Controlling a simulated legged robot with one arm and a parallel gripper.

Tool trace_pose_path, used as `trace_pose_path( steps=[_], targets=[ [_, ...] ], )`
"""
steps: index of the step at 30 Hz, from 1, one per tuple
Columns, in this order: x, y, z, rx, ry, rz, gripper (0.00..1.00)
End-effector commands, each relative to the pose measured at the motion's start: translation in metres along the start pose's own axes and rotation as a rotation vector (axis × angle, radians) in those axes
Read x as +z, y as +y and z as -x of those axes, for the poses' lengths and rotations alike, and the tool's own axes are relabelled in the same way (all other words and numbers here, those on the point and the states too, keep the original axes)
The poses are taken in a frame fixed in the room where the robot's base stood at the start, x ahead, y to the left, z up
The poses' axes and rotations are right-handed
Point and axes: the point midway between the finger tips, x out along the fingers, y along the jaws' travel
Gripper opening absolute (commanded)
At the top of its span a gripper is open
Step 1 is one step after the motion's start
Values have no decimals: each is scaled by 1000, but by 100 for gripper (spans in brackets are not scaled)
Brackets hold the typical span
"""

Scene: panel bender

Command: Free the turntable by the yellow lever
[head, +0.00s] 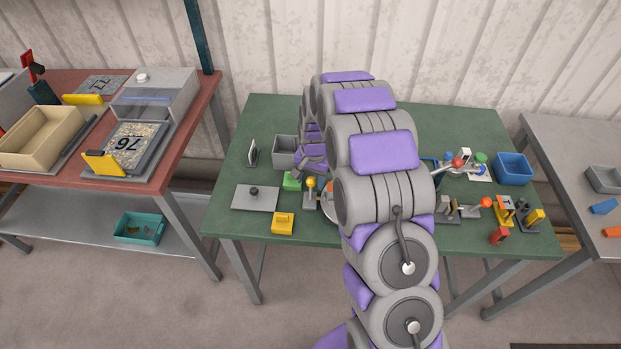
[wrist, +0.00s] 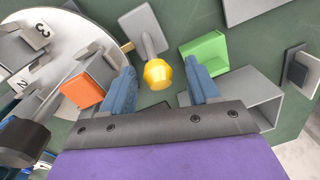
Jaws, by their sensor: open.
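The yellow lever, a grey arm with a round yellow knob (wrist: 157,74), stands beside the turntable (wrist: 75,30). The knob also shows in the head view (head: 311,183), just left of my arm. My gripper (wrist: 160,70) is open, with its blue fingers on either side of the knob in the wrist view; I cannot tell whether either touches it. The turntable is a pale disc with grey blocks numbered 2 and 3. An orange block (wrist: 82,90) shows at its edge. In the head view my arm hides most of the turntable.
A green block (wrist: 206,52) and an open grey box (wrist: 255,95) lie close to my right finger. On the green table (head: 262,125) stand a grey plate with a knob (head: 262,201), a yellow block (head: 282,224) and, at right, a blue bin (head: 513,168) and several small fixtures.

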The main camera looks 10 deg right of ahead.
Motion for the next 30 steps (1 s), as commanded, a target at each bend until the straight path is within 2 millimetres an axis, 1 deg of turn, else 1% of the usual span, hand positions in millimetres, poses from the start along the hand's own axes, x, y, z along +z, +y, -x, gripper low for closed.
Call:
trace_pose_path(
  steps=[3, 4, 22, 30],
  targets=[
    [0, 0, 0, 0, 0, 0, 60],
    [0, 0, 0, 0, 0, 0, 58],
    [0, 0, 0, 1, -1, 0, 1],
    [1, -1, 0, 1, -1, 0, 0]
  ],
)
